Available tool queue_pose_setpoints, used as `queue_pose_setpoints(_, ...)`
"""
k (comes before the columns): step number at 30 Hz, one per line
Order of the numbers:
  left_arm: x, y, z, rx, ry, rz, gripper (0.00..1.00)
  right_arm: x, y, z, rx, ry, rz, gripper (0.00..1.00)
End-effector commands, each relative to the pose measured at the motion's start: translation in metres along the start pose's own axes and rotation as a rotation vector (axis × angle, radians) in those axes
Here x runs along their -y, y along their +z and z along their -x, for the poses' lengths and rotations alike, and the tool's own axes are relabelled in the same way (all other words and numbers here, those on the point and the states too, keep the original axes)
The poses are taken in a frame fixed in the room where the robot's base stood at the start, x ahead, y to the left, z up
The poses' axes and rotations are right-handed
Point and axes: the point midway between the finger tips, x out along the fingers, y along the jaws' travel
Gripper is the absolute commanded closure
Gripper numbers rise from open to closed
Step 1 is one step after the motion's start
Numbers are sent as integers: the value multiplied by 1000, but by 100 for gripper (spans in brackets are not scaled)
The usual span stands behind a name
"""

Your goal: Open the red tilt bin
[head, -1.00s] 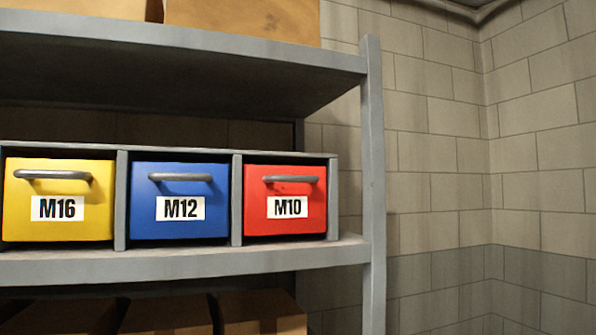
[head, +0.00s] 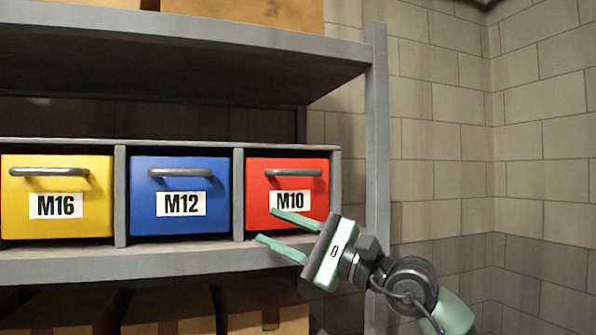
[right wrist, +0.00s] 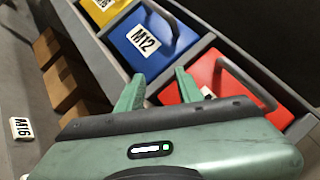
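The red tilt bin (head: 258,190) is labelled M10 and sits upright and shut at the right end of the bin row. Its grey bar handle (head: 294,172) runs across its upper front. My right gripper (head: 266,225) is open and empty, in front of the red bin's lower front and below the handle, pointing up-left. In the right wrist view the red bin (right wrist: 205,72) and its handle (right wrist: 247,88) lie beyond and to the right of the open fingers (right wrist: 158,88). My left gripper is in neither view.
A blue bin (head: 180,222) marked M12 and a yellow bin (head: 55,228) marked M16 stand left of the red one. The grey shelf edge (head: 150,262) runs beneath. A shelf post (head: 376,130) stands to the right. Cardboard boxes (head: 170,310) sit below.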

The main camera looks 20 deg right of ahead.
Motion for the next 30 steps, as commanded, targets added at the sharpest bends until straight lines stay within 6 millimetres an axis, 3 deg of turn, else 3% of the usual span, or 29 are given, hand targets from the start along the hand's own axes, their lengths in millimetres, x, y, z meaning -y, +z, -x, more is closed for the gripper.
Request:
queue_pose_setpoints(1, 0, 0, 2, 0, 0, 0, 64, 28, 4, 5, -64, 4, 170, 64)
queue_pose_setpoints(3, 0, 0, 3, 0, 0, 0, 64, 57, 2, 14, -159, 11, 364, 64)
queue_pose_setpoints(6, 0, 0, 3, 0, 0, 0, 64, 91, -1, 27, -269, 13, 547, 64)
queue_pose_setpoints(9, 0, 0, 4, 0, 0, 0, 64, 110, -3, 36, -333, 13, 639, 64)
queue_pose_setpoints(14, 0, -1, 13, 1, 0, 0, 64, 118, -6, 26, -353, 15, 664, 64)
queue_pose_setpoints(24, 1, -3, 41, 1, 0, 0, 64, 124, -22, -23, -351, 14, 660, 64)
queue_pose_setpoints(30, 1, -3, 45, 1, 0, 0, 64, 122, -28, -35, -350, 13, 661, 64)
